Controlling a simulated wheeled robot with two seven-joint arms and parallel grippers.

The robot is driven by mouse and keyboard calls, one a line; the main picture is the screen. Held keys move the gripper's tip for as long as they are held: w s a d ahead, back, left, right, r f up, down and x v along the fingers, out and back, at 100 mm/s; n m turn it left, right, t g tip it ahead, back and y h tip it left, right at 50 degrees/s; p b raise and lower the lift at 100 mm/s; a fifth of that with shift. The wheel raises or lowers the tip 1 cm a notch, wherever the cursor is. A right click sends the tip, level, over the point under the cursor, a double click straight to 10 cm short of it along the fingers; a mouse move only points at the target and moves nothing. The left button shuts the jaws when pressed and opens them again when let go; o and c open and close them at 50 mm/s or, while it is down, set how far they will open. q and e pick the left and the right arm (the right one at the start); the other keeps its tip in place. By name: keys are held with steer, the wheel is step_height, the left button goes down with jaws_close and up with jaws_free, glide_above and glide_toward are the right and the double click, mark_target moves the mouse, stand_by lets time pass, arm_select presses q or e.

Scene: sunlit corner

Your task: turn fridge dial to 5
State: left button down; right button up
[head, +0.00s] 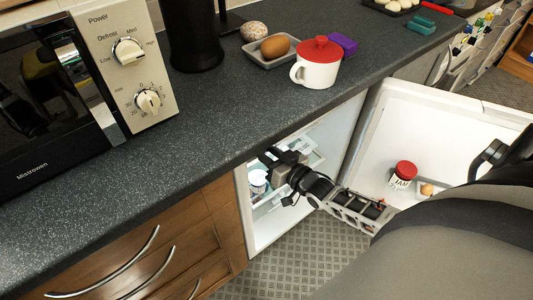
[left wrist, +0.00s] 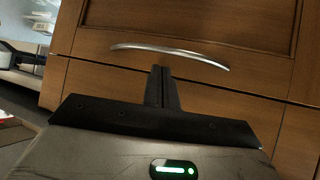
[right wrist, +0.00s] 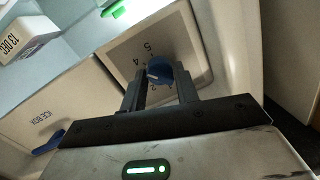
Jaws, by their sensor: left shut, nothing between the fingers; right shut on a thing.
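My right gripper (right wrist: 160,88) is shut on the dial, one finger on each side. In the head view my right gripper (head: 272,158) reaches into the open fridge, and the dial is hidden there. My left gripper (left wrist: 160,72) is shut and empty before a wooden drawer's metal handle (left wrist: 170,50).
The open fridge door (head: 372,150) stands right of my right arm, holding a jam jar (head: 403,175) and an egg. Inside are an ice box panel (right wrist: 40,112) and a dated carton (right wrist: 22,38). The worktop (head: 225,115) runs above, with a microwave and a red-lidded mug (head: 317,70).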

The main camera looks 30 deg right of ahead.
steer(key=shift+d+f+m+t+y+b, duration=0.15)
steer(key=shift+m+b, duration=0.65)
steer(key=shift+m, duration=1.2)
steer(key=shift+m+t+y+b, duration=0.2)
steer(key=shift+m+b, duration=0.6)
steer(key=shift+m, duration=1.2)
steer(key=o, duration=0.9)
steer(key=shift+o, duration=0.2)
steer(key=s+d, duration=0.3)
steer(key=s, duration=1.2)
steer(key=shift+s, duration=0.3)
